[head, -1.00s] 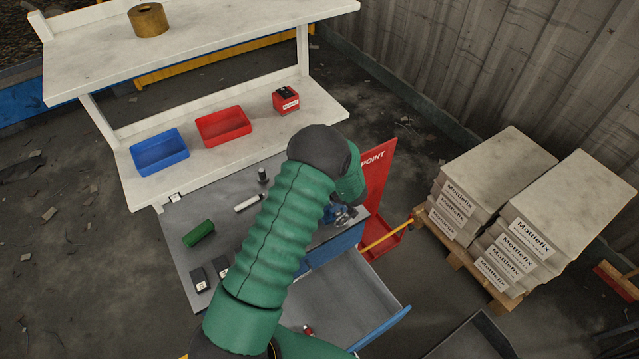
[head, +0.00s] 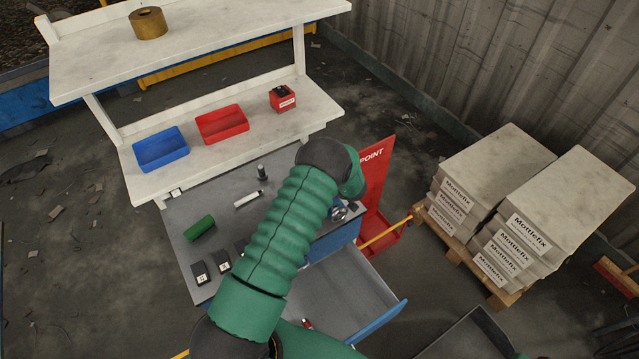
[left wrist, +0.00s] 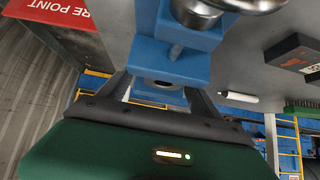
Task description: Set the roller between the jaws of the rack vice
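The blue vice (left wrist: 170,62) with a bright metal wheel or ring (left wrist: 225,4) fills the upper middle of the left wrist view. In the head view only a bit of its metal part (head: 339,213) shows beside my arm. My left gripper (left wrist: 158,88) has its two dark fingers apart, one on each side of the lower blue block; I cannot tell whether they touch it. I see nothing held. My right gripper is out of view.
A white cylinder (head: 249,199), a dark upright piece (head: 262,172) and several black labelled blocks (head: 200,271) are on the bench. A drawer (head: 345,295) stands open. Blue (head: 160,149) and red (head: 222,124) bins sit on the shelf. A red board (head: 374,180) stands right of the bench.

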